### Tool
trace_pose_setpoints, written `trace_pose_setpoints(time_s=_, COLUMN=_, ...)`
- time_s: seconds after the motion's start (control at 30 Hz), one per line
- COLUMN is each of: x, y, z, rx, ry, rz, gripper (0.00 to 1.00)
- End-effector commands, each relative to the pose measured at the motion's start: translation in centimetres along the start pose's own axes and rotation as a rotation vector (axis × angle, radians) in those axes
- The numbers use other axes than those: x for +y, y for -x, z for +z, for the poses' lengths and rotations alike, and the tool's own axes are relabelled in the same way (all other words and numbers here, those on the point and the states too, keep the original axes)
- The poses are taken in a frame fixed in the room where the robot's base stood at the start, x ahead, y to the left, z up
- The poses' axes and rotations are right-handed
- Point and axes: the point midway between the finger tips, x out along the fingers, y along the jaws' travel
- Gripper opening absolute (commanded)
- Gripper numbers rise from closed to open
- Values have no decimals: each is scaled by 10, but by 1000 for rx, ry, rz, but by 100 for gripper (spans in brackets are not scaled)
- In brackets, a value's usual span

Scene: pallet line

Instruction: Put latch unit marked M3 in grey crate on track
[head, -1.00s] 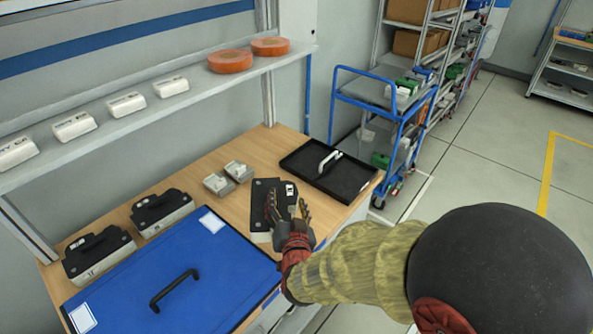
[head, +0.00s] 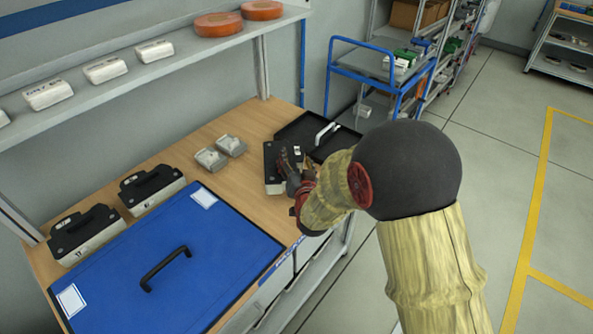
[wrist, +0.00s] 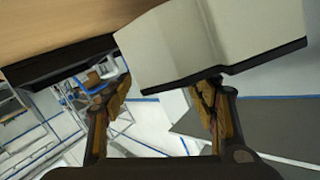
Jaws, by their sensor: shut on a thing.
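My gripper (head: 294,160) is shut on a black-topped latch unit (head: 271,163) with a light body, by the near left edge of the black tray. A white label is on its top, but I cannot read the mark. In the wrist view the unit's pale body (wrist: 175,45) is large beyond the fingers (wrist: 165,90). Two similar latch units, a left one (head: 83,236) and a right one (head: 152,189), stand on the bench; their marks are not clearly legible. I cannot make out a grey crate or a track.
A black tray (head: 349,152) holds a white handle-shaped part (head: 325,132). A blue lid with a handle (head: 215,245) covers the bench's front. A shelf (head: 185,50) overhangs the back. A blue cart (head: 385,75) and open floor lie right.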

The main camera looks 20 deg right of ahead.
Motion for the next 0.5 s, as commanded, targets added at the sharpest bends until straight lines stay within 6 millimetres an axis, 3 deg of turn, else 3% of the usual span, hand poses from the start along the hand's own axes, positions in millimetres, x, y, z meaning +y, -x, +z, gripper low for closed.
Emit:
trace_pose_setpoints(time_s=0.17, x=7, y=-10, z=6, rx=2, ry=0, rz=0, gripper=0)
trace_pose_setpoints(time_s=0.37, x=18, y=-16, z=33, rx=1, ry=0, rz=0, gripper=0)
trace_pose_setpoints(time_s=0.5, x=18, y=-16, z=34, rx=3, ry=-1, rz=-1, gripper=0)
